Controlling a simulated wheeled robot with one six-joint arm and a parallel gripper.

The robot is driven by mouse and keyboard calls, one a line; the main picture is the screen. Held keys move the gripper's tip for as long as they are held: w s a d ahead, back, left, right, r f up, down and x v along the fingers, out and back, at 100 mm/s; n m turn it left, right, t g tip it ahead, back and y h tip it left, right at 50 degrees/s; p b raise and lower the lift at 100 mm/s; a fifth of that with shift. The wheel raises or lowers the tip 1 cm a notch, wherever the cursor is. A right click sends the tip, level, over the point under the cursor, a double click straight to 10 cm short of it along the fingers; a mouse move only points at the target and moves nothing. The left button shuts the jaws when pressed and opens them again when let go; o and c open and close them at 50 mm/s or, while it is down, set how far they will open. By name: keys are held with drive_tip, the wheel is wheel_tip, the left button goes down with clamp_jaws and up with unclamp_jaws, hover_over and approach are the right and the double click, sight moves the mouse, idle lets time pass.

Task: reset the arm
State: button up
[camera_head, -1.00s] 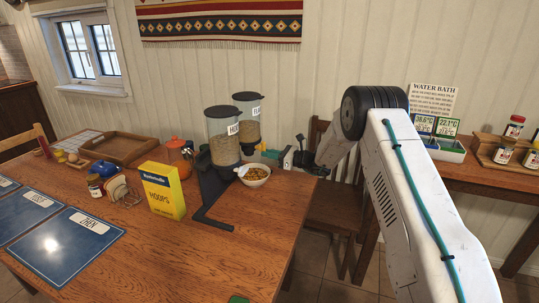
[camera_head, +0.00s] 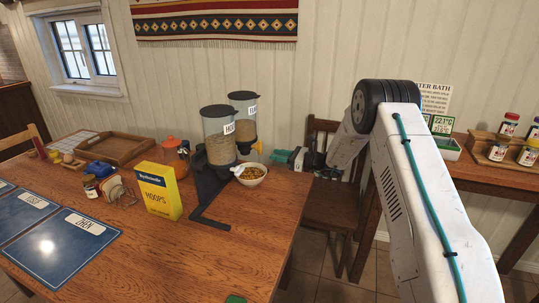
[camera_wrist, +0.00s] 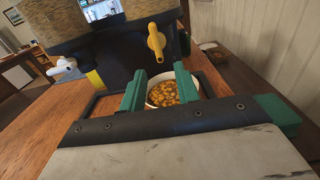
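My gripper (camera_wrist: 160,88) shows two green fingers in the wrist view, spread apart with nothing held between them. Beyond the fingertips is a white bowl of cereal (camera_wrist: 163,92), seen through the gap. In the head view my gripper (camera_head: 281,156) is small, at the right edge of the table, just right of the bowl (camera_head: 251,175) and apart from it. The bowl sits on the table in front of the twin cereal dispensers (camera_head: 220,138). My white arm reaches in from the right and partly hides the shelf side.
A yellow cereal box (camera_head: 160,189) stands left of the dispensers' black base. A wooden tray (camera_head: 112,148), a blue item, jars and a toast rack are farther left. Blue placemats (camera_head: 60,247) lie at the front left. A chair (camera_head: 327,200) stands under my arm.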

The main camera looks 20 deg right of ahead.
drive_tip(key=shift+v, duration=1.2)
drive_tip(key=s+a+f+n+g, duration=0.2)
drive_tip(key=s+f+n+g, duration=0.1)
drive_tip(key=s+f, duration=0.15)
drive_tip(key=s+a+r+n+g+h, duration=0.1)
drive_tip(key=s+a+r+n+g, duration=0.2)
drive_tip(key=s, duration=0.4)
drive_tip(key=s+a+r+n+g+h, duration=0.1)
drive_tip(key=s+a+r+n+g, duration=0.1)
drive_tip(key=s+r+n+g, duration=0.3)
drive_tip(key=s+d+r+n+h, duration=0.1)
drive_tip(key=s+r+n+h, duration=0.3)
drive_tip(key=s, duration=0.9)
drive_tip(key=s+r+n+t+h, duration=0.1)
drive_tip(key=s+r+n+h, duration=0.3)
drive_tip(key=s, duration=1)
drive_tip(key=s+d+r+n+h, duration=0.1)
drive_tip(key=s+r+n+h, duration=0.3)
drive_tip(key=s, duration=0.9)
drive_tip(key=shift+s+d+r+n+t+h, duration=0.2)
drive_tip(key=shift+d+r+n+t+h, duration=0.15)
drive_tip(key=shift+r+n, duration=1.1)
drive_tip(key=shift+r+m, duration=0.3)
drive_tip(key=shift+m, duration=0.05)
